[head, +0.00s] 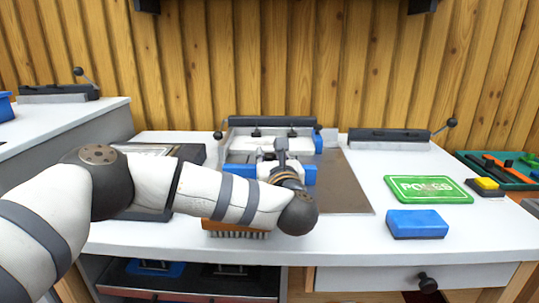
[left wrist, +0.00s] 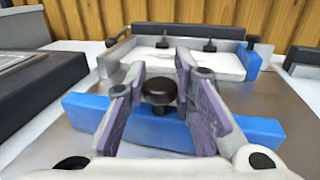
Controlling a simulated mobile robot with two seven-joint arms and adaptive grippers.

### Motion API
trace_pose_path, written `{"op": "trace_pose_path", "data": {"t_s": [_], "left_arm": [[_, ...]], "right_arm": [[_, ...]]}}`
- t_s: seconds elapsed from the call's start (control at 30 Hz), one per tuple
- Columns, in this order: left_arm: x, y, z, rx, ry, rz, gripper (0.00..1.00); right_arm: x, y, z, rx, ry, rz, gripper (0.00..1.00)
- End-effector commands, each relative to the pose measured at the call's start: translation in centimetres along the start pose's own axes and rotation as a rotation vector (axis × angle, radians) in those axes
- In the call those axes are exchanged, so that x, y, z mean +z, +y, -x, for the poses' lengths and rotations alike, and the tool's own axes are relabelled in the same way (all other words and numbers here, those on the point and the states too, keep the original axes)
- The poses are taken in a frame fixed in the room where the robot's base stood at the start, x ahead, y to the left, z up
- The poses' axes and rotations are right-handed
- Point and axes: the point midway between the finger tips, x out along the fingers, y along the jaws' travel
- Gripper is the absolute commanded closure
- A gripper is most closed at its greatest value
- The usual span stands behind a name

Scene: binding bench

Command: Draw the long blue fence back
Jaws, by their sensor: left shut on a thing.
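The long blue fence (head: 240,171) lies crosswise on the brown bed of the bench device, partly hidden behind my left arm in the head view. In the left wrist view the fence (left wrist: 255,130) runs across the picture, with a black knob (left wrist: 160,92) standing at its middle. My left gripper (head: 281,157) is over the fence. In the left wrist view the gripper (left wrist: 160,80) has its two purple-padded fingers on either side of the knob, shut on it. My right gripper is not in view.
Behind the fence stands a frame with a white pad and a short blue side piece (left wrist: 251,66). A brush (head: 236,229) lies in front of the device. A green card (head: 428,189) and a blue block (head: 416,224) lie to the right. A dark-framed plate (head: 190,153) is at left.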

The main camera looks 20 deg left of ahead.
Motion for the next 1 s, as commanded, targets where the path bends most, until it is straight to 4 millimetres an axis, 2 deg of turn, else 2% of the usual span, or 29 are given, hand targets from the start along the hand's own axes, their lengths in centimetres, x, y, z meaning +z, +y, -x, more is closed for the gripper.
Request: {"op": "trace_pose_path", "data": {"t_s": [0.4, 0.43, 0.5, 0.83, 0.93, 1.0], "left_arm": [[0.0, 0.0, 0.1, 0.0, 0.002, -0.002, 1.0], [-0.1, 0.0, 0.1, 0.0, 0.002, -0.002, 0.72], [0.0, 0.0, 0.1, -0.001, 0.001, -0.002, 0.57], [0.1, 0.0, 0.2, -0.001, -0.001, 0.0, 0.56], [0.1, -0.1, 1.8, -0.004, 0.0, 0.0, 0.56], [0.1, -0.1, 3.6, -0.005, 0.001, 0.0, 0.56]], "right_arm": [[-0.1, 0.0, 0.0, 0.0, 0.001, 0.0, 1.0], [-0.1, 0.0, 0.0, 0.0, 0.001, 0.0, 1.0], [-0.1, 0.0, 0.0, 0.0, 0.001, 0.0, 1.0], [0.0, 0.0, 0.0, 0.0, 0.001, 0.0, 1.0], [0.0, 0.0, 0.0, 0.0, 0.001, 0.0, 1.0], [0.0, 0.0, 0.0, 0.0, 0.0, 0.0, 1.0]]}}
